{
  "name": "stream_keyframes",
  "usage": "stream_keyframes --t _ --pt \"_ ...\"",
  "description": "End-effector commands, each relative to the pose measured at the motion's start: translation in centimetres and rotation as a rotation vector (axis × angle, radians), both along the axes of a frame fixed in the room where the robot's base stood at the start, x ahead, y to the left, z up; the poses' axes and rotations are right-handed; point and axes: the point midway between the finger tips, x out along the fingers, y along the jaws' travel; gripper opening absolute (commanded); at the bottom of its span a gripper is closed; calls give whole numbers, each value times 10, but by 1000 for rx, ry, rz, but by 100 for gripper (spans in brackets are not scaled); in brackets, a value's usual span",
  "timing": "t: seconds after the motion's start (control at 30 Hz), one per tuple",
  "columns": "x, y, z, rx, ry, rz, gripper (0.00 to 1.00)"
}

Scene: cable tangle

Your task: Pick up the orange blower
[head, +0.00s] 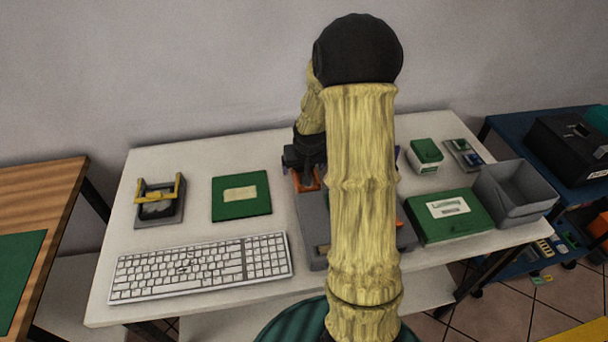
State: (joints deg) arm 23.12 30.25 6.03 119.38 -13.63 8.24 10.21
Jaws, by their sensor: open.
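My gripper (303,166) is in the head view, low over the middle of the white table, pointing down. Its jaws are open. An orange piece (307,180), which looks like the orange blower, shows right at the fingertips. It lies at the back left of a grey tray or box (312,232). My arm and gripper hide much of it, and I cannot tell whether the fingers touch it.
A keyboard (200,268), a green book (241,206) and a grey holder with a yellow bar (159,200) are left. A green box (447,226), an empty grey bin (516,200) and a small green-and-white box (426,156) are right. My arm hides the tray's middle.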

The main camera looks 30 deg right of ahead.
Motion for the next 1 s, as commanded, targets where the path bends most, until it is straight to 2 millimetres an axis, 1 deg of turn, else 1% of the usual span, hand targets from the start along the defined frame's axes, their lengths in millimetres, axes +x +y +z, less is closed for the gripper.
stream_keyframes --t 0.1,0.4,0.63,0.73,0.87,1.0 --pt "0 0 0 0 0 0 84" --pt "0 0 0 0 0 0 26" --pt "0 0 2 -1 -2 0 26" --pt "1 0 7 -1 -4 -1 26" --pt "1 -1 24 -1 -6 -1 26" --pt "1 -1 52 -1 -8 -2 26"
